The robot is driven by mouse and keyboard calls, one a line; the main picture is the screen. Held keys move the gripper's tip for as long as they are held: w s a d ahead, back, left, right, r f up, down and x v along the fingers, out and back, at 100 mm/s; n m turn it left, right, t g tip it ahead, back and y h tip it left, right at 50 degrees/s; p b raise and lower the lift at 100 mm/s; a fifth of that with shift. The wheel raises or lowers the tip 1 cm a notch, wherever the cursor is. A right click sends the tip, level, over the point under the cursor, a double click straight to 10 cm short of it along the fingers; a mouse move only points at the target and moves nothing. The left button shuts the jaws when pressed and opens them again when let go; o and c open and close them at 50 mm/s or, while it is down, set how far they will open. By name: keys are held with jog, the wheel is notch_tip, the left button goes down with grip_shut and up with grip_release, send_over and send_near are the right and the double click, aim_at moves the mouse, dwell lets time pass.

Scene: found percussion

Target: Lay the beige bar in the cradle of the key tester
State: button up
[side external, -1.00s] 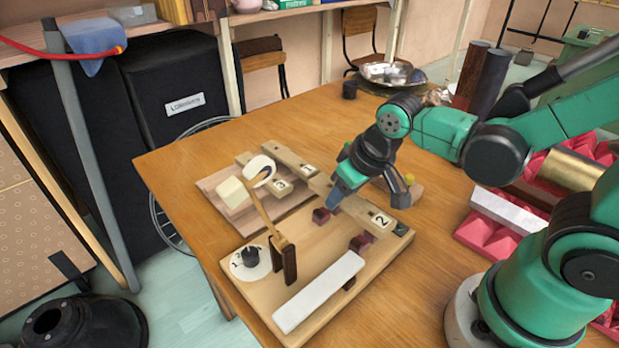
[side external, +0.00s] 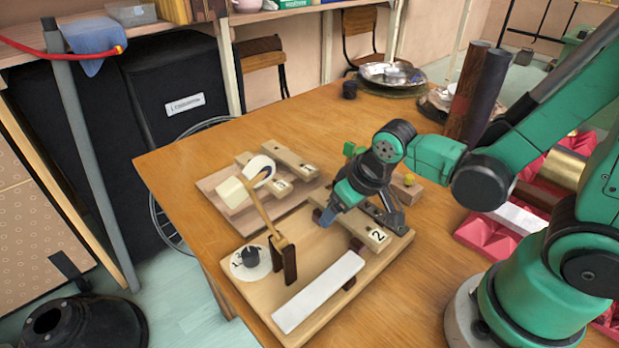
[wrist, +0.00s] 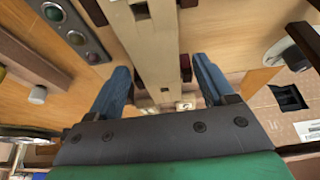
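The beige bar (side external: 360,226), marked 2 near its end, lies across the key tester's wooden board (side external: 310,244), over or between dark red posts (side external: 355,243). My gripper hides part of it and I cannot tell how fully it is seated. In the wrist view the bar (wrist: 155,60) runs between the fingers, with a dark red post (wrist: 185,66) beside it. My gripper (side external: 360,218) is low over the bar. In the wrist view its blue fingers (wrist: 162,72) stand apart, with a gap showing beside the bar.
A mallet (side external: 262,210) on a dark upright and a dial (side external: 250,262) stand on the tester's left part. A long white bar (side external: 318,292) runs along its front. A rack with more bars (side external: 290,160) is behind.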

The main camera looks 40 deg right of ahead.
aim_at(365, 226)
jog(key=shift+r, duration=0.1)
jog(key=shift+v, duration=5.95)
jog(key=w+d+t, duration=0.1)
jog(key=w+d+f+t, duration=0.1)
jog(key=w, duration=0.1)
jog(key=shift+w+d+f+t, duration=0.1)
jog(key=shift+w+d+t, duration=0.05)
jog(key=shift+w+t, duration=0.15)
